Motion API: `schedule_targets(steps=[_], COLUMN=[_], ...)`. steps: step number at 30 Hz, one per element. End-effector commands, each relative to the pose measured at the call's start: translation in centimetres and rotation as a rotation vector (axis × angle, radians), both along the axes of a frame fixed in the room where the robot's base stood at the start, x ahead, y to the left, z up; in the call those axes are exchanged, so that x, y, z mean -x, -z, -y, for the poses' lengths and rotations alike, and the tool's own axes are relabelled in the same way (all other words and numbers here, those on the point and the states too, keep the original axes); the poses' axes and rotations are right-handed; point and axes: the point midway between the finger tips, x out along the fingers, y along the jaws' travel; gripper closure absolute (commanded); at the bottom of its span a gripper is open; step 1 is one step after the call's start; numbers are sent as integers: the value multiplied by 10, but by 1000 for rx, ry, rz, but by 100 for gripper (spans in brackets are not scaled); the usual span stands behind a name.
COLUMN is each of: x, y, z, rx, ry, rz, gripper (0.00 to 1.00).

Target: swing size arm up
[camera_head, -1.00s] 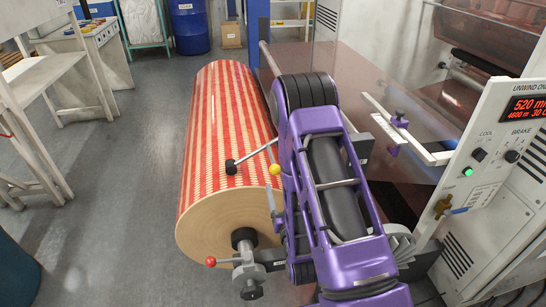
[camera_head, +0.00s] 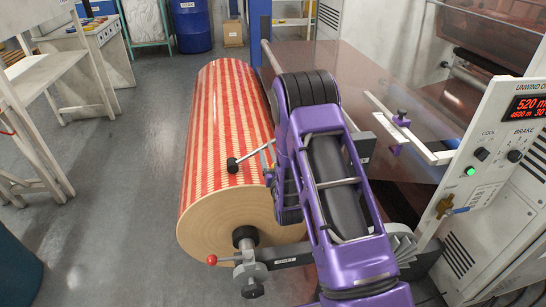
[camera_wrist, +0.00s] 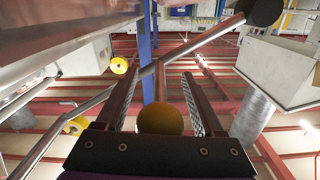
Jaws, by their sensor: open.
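The size arm (camera_head: 255,152) is a thin metal rod with a black roller end (camera_head: 232,165). In the head view the roller end lies against the near part of the red-and-cream striped roll (camera_head: 225,120). In the wrist view the rod (camera_wrist: 195,43) crosses diagonally beyond my jaws, with the black end (camera_wrist: 262,10) at top right. A yellow ball knob (camera_wrist: 160,118) sits between my open jaws, near the palm. My gripper (camera_wrist: 161,78) is open around the knob; I cannot tell whether either finger touches it. In the head view my purple arm hides the knob and the jaws.
The roll's shaft and chuck (camera_head: 247,262) with a red-knobbed lever (camera_head: 212,260) stand just below. A control panel (camera_head: 510,130) is at right. The machine web (camera_head: 340,75) lies behind my arm. Floor (camera_head: 120,200) is clear left of the roll.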

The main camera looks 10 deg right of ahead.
Motion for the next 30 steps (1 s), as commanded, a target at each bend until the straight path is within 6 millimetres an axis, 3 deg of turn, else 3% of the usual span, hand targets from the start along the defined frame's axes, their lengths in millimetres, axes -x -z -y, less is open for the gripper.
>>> schedule_targets(steps=[5, 16, 30], x=[0, 0, 1], y=[0, 0, 0], z=[0, 0, 0], rx=[0, 0, 0], ry=[0, 0, 0], rz=[0, 0, 0], gripper=[34, 100, 100])
